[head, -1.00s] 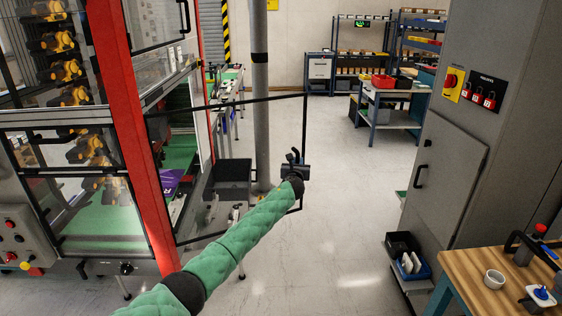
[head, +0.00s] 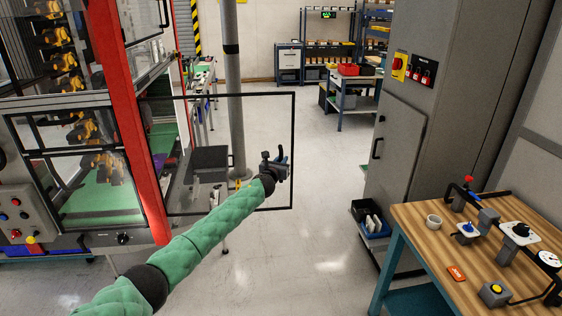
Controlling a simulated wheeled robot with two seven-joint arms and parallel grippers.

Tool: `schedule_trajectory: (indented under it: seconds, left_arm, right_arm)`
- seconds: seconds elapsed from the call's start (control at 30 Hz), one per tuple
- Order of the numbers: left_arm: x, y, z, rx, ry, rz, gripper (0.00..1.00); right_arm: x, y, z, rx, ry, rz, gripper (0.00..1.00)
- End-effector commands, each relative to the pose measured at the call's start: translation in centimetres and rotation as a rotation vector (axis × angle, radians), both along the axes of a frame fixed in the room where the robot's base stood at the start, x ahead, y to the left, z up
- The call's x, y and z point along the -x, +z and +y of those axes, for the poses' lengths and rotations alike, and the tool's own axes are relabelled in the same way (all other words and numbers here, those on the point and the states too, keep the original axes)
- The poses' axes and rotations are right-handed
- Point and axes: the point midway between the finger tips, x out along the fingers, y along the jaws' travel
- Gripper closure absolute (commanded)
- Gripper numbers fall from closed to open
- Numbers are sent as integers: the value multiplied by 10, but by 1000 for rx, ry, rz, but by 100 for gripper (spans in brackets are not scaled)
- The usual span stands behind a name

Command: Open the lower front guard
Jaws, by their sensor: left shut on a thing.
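The lower front guard (head: 293,125) is a clear panel in a thin black frame. It stands swung out from the red post (head: 137,130) of the machine, reaching right over the aisle. Its face shows nearly square to me. My left arm, in a green quilted sleeve, reaches up from the bottom left. My left gripper (head: 279,160) is shut at the guard's free right side, just inside the frame edge. It appears to hold the guard's handle, which the fingers mostly hide. My right gripper is out of view.
A wooden workbench (head: 425,222) with a cup and control devices stands at the right, before a tall grey cabinet (head: 400,140). A grey pole (head: 234,80) and a dark box (head: 210,158) show behind the guard. The floor between guard and cabinet is clear.

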Motion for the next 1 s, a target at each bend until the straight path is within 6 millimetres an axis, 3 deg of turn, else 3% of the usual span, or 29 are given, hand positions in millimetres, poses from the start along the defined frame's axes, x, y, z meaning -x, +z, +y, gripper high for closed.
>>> schedule_trajectory:
  seconds: [0.33,0.37,0.77,1.0]
  left_arm:
    - [0,3,-1,1,0,-3,100]
    - [0,3,-1,1,0,-3,78]
    - [3,1,2,-1,0,-3,78]
    - [24,0,11,-2,0,-2,78]
  right_arm:
    - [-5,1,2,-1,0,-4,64]
    - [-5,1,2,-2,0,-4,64]
    - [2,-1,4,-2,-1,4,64]
    - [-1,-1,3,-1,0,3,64]
